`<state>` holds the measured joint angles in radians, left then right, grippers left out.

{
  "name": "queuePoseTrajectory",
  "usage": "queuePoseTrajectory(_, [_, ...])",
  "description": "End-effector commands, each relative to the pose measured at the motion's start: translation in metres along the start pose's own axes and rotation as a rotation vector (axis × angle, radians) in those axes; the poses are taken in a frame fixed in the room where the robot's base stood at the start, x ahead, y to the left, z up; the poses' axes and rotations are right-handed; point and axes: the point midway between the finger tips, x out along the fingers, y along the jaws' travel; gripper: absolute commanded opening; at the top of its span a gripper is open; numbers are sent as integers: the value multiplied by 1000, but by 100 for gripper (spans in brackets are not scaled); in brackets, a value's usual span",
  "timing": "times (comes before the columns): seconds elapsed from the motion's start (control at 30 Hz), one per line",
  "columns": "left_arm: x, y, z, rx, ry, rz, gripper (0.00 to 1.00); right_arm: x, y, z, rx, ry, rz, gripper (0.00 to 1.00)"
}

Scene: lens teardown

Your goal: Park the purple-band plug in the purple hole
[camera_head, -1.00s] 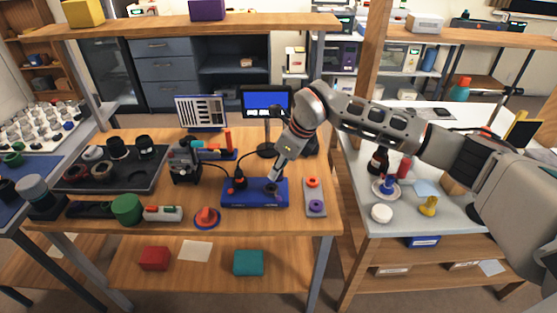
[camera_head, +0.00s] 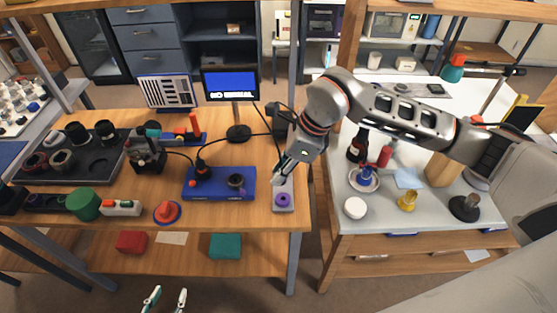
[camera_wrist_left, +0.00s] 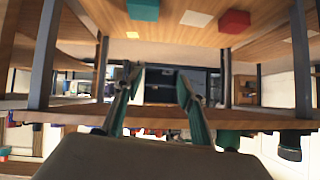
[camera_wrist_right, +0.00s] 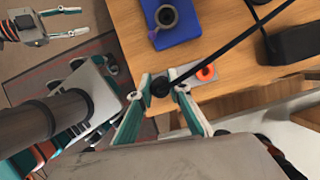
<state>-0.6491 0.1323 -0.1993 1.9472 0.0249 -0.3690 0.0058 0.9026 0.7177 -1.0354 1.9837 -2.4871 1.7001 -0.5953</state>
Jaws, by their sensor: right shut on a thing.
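My right gripper (camera_head: 281,176) is shut on a black plug (camera_wrist_right: 160,86) with a black cable, just above the grey parking plate (camera_head: 291,187). No purple band shows on the plug at this angle. The purple hole (camera_head: 283,200) is at the plate's near end, just in front of the fingertips. The orange hole (camera_wrist_right: 206,73) shows in the right wrist view, beside the fingers. The blue box (camera_head: 215,190) has an open round socket (camera_head: 236,181) at right and another black plug (camera_head: 201,172) standing at left. My left gripper (camera_head: 166,299) is open and empty, low before the bench.
A monitor (camera_head: 231,84) reading "NO SIGNAL" stands behind the blue box. A red-and-blue round item (camera_head: 167,211) and a green cylinder (camera_head: 84,204) lie left of the box. The bench's right edge is close to the plate, with a white side table (camera_head: 380,215) beyond.

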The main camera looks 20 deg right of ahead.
Motion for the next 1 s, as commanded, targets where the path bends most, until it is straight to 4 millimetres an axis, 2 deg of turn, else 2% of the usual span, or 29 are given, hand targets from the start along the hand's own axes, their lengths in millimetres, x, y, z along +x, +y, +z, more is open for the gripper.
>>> queuePoseTrajectory(0.13, [0, 0, 1, 0, -2, 0, 40, -2, 9, -2, -22, -1, 7, 0])
queuePoseTrajectory(0.43, [2, 0, 4, 0, -2, 0, 40, 5, 11, -5, -26, -2, 9, 0])
queuePoseTrajectory(0.77, [9, 10, 7, 0, 18, 14, 40, 30, 11, -15, -26, -2, 11, 0])
queuePoseTrajectory(1.0, [16, 10, 17, 1, 18, 14, 40, 48, 10, -23, -26, -2, 8, 0])
